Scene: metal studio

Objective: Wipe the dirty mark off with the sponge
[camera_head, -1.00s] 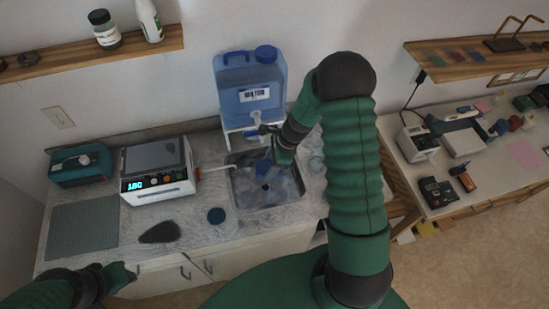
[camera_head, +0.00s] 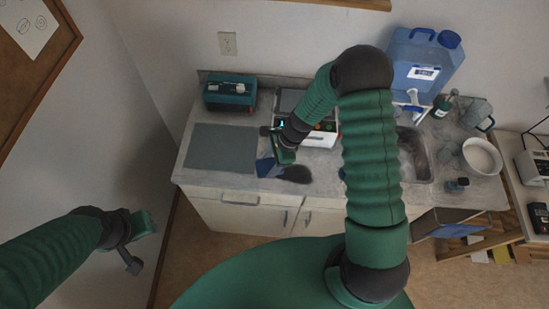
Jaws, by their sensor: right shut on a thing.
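The dirty mark (camera_head: 297,174) is a dark oval patch on the counter near its front edge. My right gripper (camera_head: 277,157) is shut on the blue sponge (camera_head: 265,168). The sponge is just left of the mark, close to the counter; I cannot tell whether it touches the surface. My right gripper hides part of the area around the sponge. My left gripper (camera_head: 141,243) is open and empty, low at the left, in front of the counter and away from it.
A grey ribbed mat (camera_head: 221,148) lies left of the mark. A green box (camera_head: 230,92) and a white device (camera_head: 322,137) stand behind.

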